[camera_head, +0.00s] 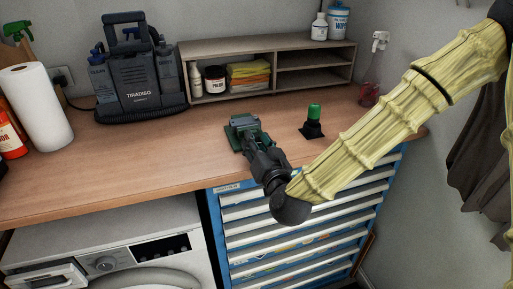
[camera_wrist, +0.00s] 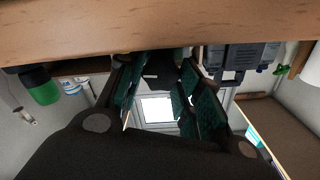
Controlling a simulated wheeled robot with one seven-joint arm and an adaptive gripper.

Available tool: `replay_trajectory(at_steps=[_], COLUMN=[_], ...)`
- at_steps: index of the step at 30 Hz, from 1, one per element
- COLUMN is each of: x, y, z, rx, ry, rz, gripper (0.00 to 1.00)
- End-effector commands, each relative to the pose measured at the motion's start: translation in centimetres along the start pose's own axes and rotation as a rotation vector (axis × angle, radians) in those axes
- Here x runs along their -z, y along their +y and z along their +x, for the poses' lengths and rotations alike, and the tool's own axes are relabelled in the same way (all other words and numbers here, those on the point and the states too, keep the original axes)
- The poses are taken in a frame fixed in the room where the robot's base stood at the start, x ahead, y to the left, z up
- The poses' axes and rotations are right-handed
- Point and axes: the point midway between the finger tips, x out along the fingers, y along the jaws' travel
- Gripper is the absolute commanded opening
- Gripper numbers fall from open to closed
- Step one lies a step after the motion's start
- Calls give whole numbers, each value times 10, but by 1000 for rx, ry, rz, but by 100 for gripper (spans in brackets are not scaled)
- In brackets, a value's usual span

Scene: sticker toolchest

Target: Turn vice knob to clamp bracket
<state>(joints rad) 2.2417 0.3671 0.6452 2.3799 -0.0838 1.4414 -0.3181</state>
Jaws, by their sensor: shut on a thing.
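The green vice (camera_head: 243,124) sits on the wooden worktop near its front edge, above the tool chest. My gripper (camera_head: 257,146) reaches in from the front right and is shut at the vice's near side, on the vice knob. The knob is mostly hidden by the fingers in the head view. In the wrist view, which is upside down, the two fingers with green pads (camera_wrist: 158,72) close around a dark part between them. I cannot make out the bracket clearly in either view.
A green-capped dark object (camera_head: 313,122) stands on the worktop right of the vice, close to my arm. A grey sprayer machine (camera_head: 140,80), paper roll (camera_head: 36,108) and open shelf (camera_head: 270,47) stand behind. The blue tool chest (camera_head: 300,225) is below. The worktop left of the vice is clear.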

Motion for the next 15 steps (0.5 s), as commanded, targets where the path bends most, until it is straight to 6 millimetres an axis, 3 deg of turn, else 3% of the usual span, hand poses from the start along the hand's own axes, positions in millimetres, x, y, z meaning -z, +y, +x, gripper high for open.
replay_trajectory(at_steps=[15], x=[-1], y=[2], z=[0], rx=[-1], ry=[1], rz=[336], gripper=[11])
